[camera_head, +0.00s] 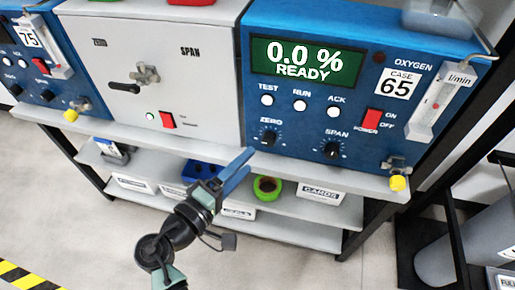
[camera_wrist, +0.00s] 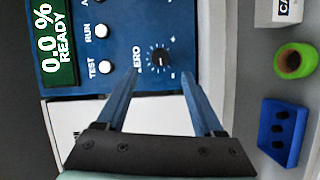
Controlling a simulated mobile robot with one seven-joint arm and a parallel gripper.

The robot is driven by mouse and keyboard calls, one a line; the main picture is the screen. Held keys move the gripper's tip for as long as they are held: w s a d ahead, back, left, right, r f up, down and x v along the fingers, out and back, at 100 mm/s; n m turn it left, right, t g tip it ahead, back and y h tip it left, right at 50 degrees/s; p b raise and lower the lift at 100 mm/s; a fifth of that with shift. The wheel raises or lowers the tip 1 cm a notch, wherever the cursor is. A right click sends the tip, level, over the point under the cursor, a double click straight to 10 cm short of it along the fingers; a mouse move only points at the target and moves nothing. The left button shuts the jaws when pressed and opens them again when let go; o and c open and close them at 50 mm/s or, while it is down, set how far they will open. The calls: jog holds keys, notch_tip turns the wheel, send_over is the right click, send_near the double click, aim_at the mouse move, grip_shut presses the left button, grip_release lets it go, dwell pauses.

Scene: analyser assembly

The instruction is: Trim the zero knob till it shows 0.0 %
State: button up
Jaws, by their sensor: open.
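The blue oxygen analyser (camera_head: 300,110) stands on the right of the upper shelf. Its green display (camera_head: 305,62) reads "0.0 %" and "READY". The black zero knob (camera_head: 268,137) is at the lower left of its panel. In the wrist view the zero knob (camera_wrist: 160,60) lies ahead of and between my two blue fingers. My gripper (camera_head: 240,165) is open and empty, in front of and below the zero knob in the head view. In the wrist view its fingertips (camera_wrist: 158,72) are spread wide on either side, apart from the knob. The span knob (camera_head: 332,149) is further right.
The TEST, RUN and ACK buttons (camera_head: 300,105) sit above the knobs. A red power switch (camera_head: 373,117) and flow meter (camera_head: 437,105) are at the right. A grey SPAN box (camera_head: 190,80) stands left. The lower shelf holds green tape (camera_head: 268,187) and a blue tray (camera_head: 203,169).

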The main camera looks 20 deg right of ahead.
jog(key=v, duration=0.5)
jog(key=shift+s+a, duration=0.1)
jog(key=shift+a, duration=0.1)
jog(key=w+a+r+m+t+y, duration=0.15)
jog(key=w+r+t+y, duration=0.3)
jog(key=r, duration=0.75)
jog(key=w+a+r+m+t+y, duration=0.1)
jog(key=w+r+m+t+y, duration=0.3)
jog(key=r, duration=0.9)
jog(key=s+a+r+t+y, duration=0.1)
jog(key=s+r+t+y, duration=0.15)
jog(key=s+r, duration=0.45)
jog(key=s+r+t+y, duration=0.1)
jog(key=s+r+t, duration=0.25)
jog(key=r, duration=0.65)
jog(key=s+a+r+t+y, duration=0.1)
jog(key=s+r+t+y, duration=0.2)
jog(key=r, duration=0.6)
notch_tip(320, 180, up, 18)
jog(key=p, duration=1.8)
jog(key=shift+s+a+f+h, duration=0.2)
jog(key=shift+s+a+h, duration=0.05)
jog(key=shift+s+h, duration=0.1)
